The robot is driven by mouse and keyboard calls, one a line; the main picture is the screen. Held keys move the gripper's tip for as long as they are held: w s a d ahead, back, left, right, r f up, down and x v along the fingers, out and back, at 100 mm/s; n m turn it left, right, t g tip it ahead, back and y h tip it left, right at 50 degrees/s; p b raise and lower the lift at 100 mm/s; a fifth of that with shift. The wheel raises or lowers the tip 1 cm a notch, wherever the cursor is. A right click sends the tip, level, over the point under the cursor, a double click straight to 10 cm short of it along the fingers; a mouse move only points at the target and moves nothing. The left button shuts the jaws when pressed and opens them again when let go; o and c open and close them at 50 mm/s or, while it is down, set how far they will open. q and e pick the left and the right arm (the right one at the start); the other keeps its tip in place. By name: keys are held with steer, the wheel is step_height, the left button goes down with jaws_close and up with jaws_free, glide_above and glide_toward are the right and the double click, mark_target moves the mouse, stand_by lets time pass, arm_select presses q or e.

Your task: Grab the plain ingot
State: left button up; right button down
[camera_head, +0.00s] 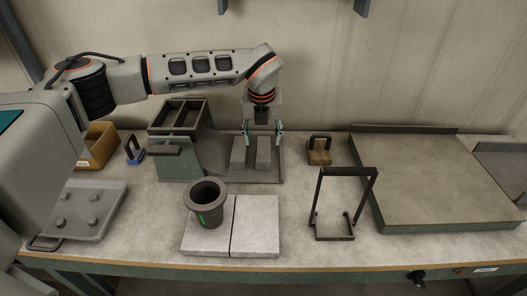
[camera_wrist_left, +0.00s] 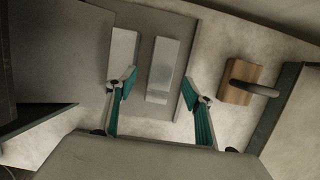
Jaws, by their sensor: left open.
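Two grey ingots stand side by side on a dark plate (camera_head: 220,176): a left ingot (camera_head: 238,153) and a right ingot (camera_head: 263,154). Neither shows a clear mark, so I cannot tell by looks which is the plain one. My left gripper (camera_head: 263,130) is open and points down above the right ingot. In the left wrist view, its open fingers (camera_wrist_left: 159,91) are on either side of the right ingot (camera_wrist_left: 162,70), with the left finger overlapping the left ingot (camera_wrist_left: 122,58). Nothing is held. My right gripper is not in view.
A dark crucible (camera_head: 206,203) stands on pale slabs (camera_head: 258,222) in front. A green box (camera_head: 178,166) is left of the plate. A wooden block with a handle (camera_head: 319,152), a metal frame (camera_head: 345,172) and a large raised slab (camera_head: 430,180) are to the right.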

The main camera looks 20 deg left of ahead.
mark_target(264, 148)
arm_select(q)
steer(key=x, duration=0.4)
steer(key=shift+d+f, duration=0.2)
jaws_close()
steer(key=shift+r, duration=0.1)
